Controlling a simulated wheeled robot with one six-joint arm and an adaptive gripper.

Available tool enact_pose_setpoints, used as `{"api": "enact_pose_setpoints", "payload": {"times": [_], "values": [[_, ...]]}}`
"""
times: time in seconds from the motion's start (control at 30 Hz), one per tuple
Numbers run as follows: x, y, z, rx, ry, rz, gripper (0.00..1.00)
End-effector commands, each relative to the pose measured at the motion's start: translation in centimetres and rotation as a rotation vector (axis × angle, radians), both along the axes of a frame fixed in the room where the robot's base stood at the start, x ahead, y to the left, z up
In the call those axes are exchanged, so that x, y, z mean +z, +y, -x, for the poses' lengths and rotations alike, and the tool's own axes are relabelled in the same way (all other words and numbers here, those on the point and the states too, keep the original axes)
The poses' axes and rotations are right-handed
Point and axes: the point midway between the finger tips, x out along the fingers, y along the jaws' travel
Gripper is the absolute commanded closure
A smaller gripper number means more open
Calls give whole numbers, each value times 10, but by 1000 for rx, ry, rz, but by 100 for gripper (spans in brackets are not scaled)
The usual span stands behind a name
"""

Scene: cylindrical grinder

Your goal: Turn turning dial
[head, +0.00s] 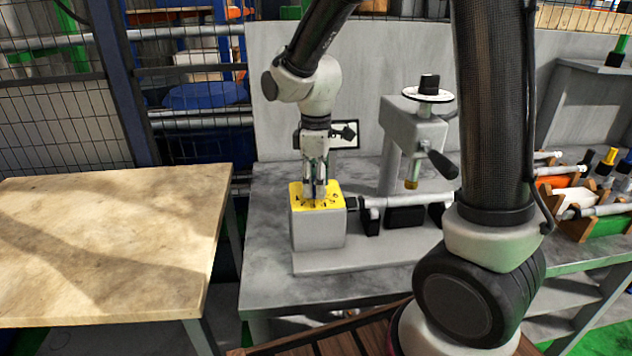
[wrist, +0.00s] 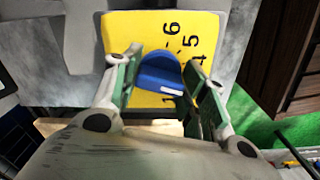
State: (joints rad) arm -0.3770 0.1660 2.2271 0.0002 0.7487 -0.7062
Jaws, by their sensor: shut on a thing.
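The turning dial (wrist: 160,72) is a blue knob on a yellow face plate (wrist: 143,30) with black numbers; 1, 4, 5 and 6 are readable in the wrist view. In the head view the yellow plate (head: 296,198) is the top of a grey box at the left end of the grinder (head: 320,230). My gripper (head: 316,192) points straight down over this plate and hides the knob there. In the wrist view my gripper (wrist: 168,85) has one finger on each side of the blue knob and is shut on it. Part of the plate is hidden by the gripper.
A grinder post with a black-topped wheel (head: 428,92) and a black handle (head: 442,165) stands right of the box. A bare wooden table (head: 110,240) is at the left. Wooden bins (head: 570,200) with tools stand at the right. A panel stands behind.

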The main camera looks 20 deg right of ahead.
Motion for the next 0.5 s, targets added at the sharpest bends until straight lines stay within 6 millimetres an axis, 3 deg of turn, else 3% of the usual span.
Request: {"api": "enact_pose_setpoints", "payload": {"times": [0.5], "values": [[0,0,0,31,-1,0,81]]}}
